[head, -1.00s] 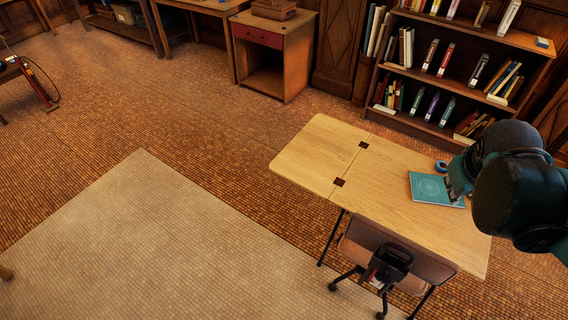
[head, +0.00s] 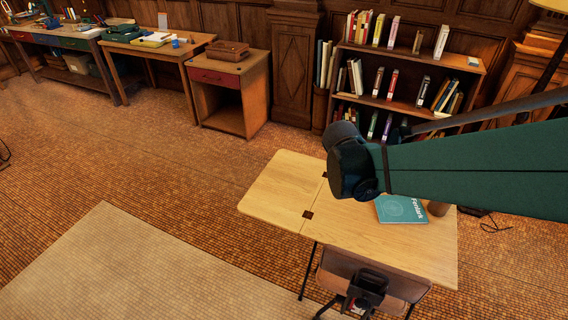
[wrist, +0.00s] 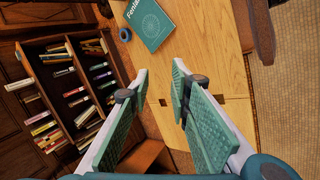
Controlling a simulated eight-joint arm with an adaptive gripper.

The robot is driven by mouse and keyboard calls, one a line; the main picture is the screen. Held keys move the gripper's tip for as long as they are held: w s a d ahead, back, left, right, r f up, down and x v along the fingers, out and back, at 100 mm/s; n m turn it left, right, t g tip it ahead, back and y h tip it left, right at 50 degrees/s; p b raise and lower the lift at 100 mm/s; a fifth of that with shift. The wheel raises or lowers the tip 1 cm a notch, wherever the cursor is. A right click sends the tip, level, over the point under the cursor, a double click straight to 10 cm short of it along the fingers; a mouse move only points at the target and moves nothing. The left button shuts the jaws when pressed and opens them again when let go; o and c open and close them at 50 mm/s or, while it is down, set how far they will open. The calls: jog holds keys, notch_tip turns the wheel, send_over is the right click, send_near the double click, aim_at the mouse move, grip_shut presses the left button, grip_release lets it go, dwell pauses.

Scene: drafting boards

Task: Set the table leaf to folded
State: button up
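The table leaf (head: 275,190) is the pale wooden left end of the table (head: 350,238). It lies flat, level with the main top. A dark hinge (head: 308,214) shows on the seam, and a second one is partly behind my arm. In the wrist view the leaf (wrist: 236,122) lies below the seam, past my fingertips. My gripper (wrist: 163,80) is open and empty, with its two teal-padded fingers apart above the table. In the head view my arm reaches in from the right over the table, and its fingers are hidden.
A teal book (head: 402,209) and a brown cup (head: 438,208) are on the main top. A blue tape roll (wrist: 125,34) lies beside the book. A chair (head: 366,280) stands at the near side. A bookshelf (head: 405,104) is behind. Floor left of the leaf is clear.

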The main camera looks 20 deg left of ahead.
jog(key=w+a+f+n+t+p, duration=0.15)
jog(key=a+f+n, duration=0.4)
jog(key=a, duration=0.85)
jog(key=n+t+y+b, duration=0.2)
jog(key=n+t+b, duration=0.7)
jog(key=n, duration=0.5)
send_near(252, 203)
jog(key=w+a+f, duration=0.2)
jog(key=w+f, duration=0.3)
jog(key=f, duration=0.3)
jog(key=shift+w+r+n+t+y, duration=0.2)
jog(key=shift+r+n+t, duration=0.15)
jog(key=shift+r, duration=0.2)
jog(key=shift+w+r+n+t+y, duration=0.1)
jog(key=shift+w+r+n+t, duration=0.15)
jog(key=shift+r, duration=0.3)
jog(key=shift+w+b, duration=1.15)
jog(key=shift+w, duration=2.65)
